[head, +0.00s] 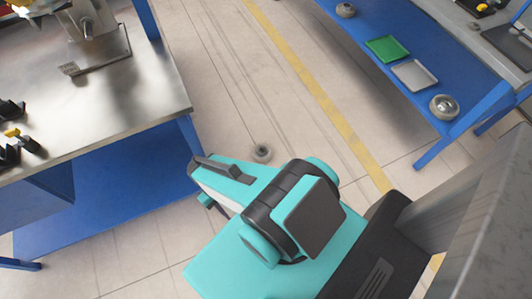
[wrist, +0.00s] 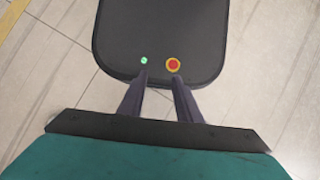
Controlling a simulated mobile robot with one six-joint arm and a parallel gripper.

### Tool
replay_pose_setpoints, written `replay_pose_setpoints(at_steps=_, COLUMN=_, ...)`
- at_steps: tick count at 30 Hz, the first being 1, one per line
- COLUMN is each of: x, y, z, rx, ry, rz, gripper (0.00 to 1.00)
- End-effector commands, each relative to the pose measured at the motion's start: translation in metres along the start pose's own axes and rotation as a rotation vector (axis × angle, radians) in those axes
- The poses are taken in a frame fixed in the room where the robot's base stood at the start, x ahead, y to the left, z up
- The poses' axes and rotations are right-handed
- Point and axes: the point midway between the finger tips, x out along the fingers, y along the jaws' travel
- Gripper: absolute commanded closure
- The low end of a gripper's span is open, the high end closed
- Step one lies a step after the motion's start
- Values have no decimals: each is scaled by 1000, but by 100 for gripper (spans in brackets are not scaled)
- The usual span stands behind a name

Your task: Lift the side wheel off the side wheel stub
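I cannot pick out a side wheel on a stub for certain. In the head view, a grey wheel with a lighter hub (head: 444,107) lies on the near end of the blue table at the right. A smaller dark round part (head: 346,10) sits further back on that table. A small grey wheel-like part (head: 262,153) appears on the floor beyond my arm. A metal bracket with a round part (head: 88,28) stands on the left bench. My gripper (wrist: 160,76) is open and empty in the wrist view, above my own base. It is away from all these parts.
A steel-topped bench (head: 130,105) with black and yellow items stands at the left. The blue table (head: 385,75) holds a green tray (head: 387,48) and a grey tray (head: 414,75). Another bench lies at the upper right. Open floor with a yellow line (head: 318,95) runs between them.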

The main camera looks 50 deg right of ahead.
Motion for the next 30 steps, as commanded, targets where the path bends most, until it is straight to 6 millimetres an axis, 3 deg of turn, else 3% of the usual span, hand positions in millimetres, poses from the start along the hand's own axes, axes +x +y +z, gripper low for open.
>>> replay_pose_setpoints(at_steps=10, x=0, y=0, z=0, rx=0, ry=0, rz=0, gripper=67)
replay_pose_setpoints(at_steps=17, x=7, y=1, z=-8, rx=29, ry=-1, rz=-22, gripper=28)
replay_pose_setpoints(at_steps=23, x=28, y=-4, z=-34, rx=142, ry=-5, rz=-107, gripper=28)
replay_pose_setpoints(at_steps=30, x=61, y=7, z=-82, rx=362, ry=-18, rz=-279, gripper=28)
